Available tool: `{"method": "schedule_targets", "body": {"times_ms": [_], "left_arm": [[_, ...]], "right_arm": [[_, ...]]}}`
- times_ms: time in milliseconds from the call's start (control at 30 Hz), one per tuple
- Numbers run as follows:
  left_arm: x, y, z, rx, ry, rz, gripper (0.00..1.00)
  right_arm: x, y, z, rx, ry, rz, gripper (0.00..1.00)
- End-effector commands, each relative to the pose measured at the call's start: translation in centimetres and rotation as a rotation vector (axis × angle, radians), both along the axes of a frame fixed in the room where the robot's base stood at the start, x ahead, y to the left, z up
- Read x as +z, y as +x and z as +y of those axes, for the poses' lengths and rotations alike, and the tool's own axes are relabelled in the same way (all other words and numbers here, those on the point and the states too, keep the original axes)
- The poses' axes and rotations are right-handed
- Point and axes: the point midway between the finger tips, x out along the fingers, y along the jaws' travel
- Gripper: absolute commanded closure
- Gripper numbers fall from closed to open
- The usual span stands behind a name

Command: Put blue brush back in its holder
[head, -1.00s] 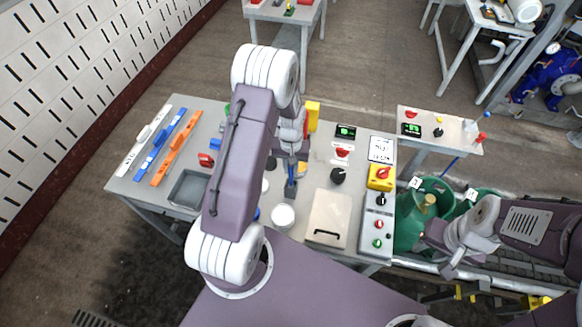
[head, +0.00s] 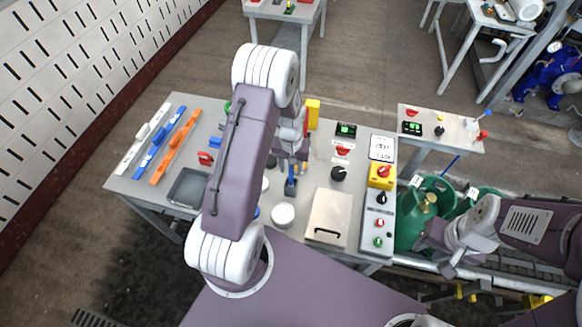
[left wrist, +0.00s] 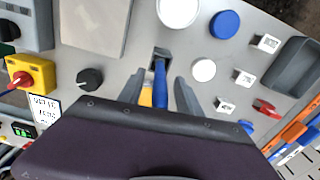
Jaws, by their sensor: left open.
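The blue brush (left wrist: 160,84) stands with its tip end at a small dark grey holder (left wrist: 161,54) in the left wrist view. In the head view the blue brush (head: 291,171) shows just below my left gripper (head: 288,164), with the grey holder (head: 291,190) at its foot. In the left wrist view my left gripper (left wrist: 159,82) is open, one dark finger on each side of the brush, with gaps visible. My wrist hides the brush's near end. My right gripper (head: 447,252) is at the right, away from the brush; its jaw opening is unclear.
A white round dish (head: 283,216) sits close to the holder. A grey lidded panel (head: 329,217), a black knob (head: 338,174) and a yellow switch box (head: 381,176) are to the right. A grey tray (head: 187,187) and coloured bars (head: 175,146) are left. Green cylinders (head: 411,228) stand beside the table.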

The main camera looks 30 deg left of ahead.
Motion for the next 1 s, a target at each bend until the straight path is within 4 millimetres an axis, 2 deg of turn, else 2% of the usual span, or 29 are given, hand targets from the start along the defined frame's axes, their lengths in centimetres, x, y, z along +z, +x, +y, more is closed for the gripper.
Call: {"method": "schedule_targets", "body": {"times_ms": [67, 300, 433, 600, 867, 967, 1000], "left_arm": [[0.8, 0.1, 0.0, 0.000, 0.001, -0.004, 0.59], [6.1, 0.2, 0.0, 0.000, 0.001, -0.007, 0.59], [8.1, 0.1, 0.0, 0.000, 0.001, -0.004, 0.59], [8.9, 0.0, 0.0, 0.000, 0.000, 0.000, 0.59], [8.7, 0.0, -0.1, -0.003, 0.000, 0.000, 0.59], [9.4, 0.9, -1.4, -0.042, 0.008, -0.052, 0.59], [9.7, 0.4, -2.4, -0.066, 0.010, -0.067, 0.59]], "right_arm": [[-0.3, 0.0, 0.0, 0.000, 0.000, 0.000, 0.65], [-1.4, 0.0, 0.0, 0.000, 0.000, 0.000, 0.65], [-1.6, 0.0, 0.0, 0.000, 0.000, 0.000, 0.65], [-1.7, 0.0, 0.0, 0.000, 0.000, 0.000, 0.65], [-1.8, 0.0, 0.0, 0.000, 0.000, 0.000, 0.65], [-3.2, 0.0, 0.0, 0.000, 0.000, 0.000, 0.65], [-4.0, 0.0, 0.0, 0.000, 0.000, 0.000, 0.65]]}}
